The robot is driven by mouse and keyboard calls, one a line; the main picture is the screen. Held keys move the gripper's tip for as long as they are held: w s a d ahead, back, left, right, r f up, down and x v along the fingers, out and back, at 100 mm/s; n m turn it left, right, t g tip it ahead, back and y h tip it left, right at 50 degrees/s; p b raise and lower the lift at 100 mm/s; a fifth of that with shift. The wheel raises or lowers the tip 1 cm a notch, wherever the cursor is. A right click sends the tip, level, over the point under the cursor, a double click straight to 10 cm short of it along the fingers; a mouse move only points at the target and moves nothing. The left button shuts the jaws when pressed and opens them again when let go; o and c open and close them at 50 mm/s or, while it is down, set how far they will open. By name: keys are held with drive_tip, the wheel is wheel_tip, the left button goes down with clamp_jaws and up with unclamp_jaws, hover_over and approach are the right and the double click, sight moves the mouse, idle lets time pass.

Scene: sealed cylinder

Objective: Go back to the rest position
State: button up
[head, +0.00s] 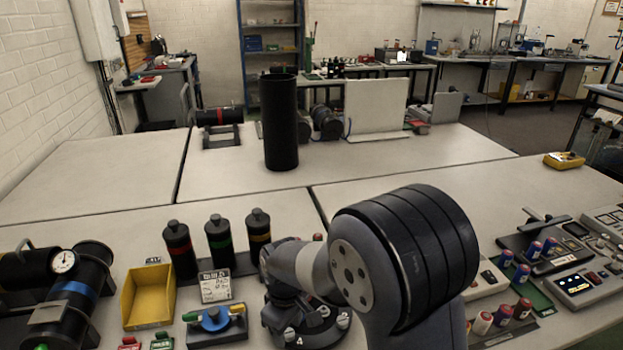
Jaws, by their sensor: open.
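My arm rises from the lower right and reaches left over the near bench. My gripper (284,294) is at its far end, small and dark, in front of the three banded bottles' right side. It is open and I see nothing held in it. Its fingertips are hard to tell from the dark round fixture (318,336) with pale knobs below it. A tall black cylinder (281,125) stands upright on the table behind, well apart from my gripper.
Black bottles with red (179,250), green (220,240) and yellow (258,232) bands stand left of my gripper. A yellow bin (149,296) and a gauge assembly (66,290) are further left. A yellow device (564,160) lies at right. The middle table is largely clear.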

drive_tip(key=n, duration=0.8)
drive_tip(key=shift+p, duration=0.35)
drive_tip(key=shift+n, duration=0.3)
drive_tip(key=shift+r, duration=0.1)
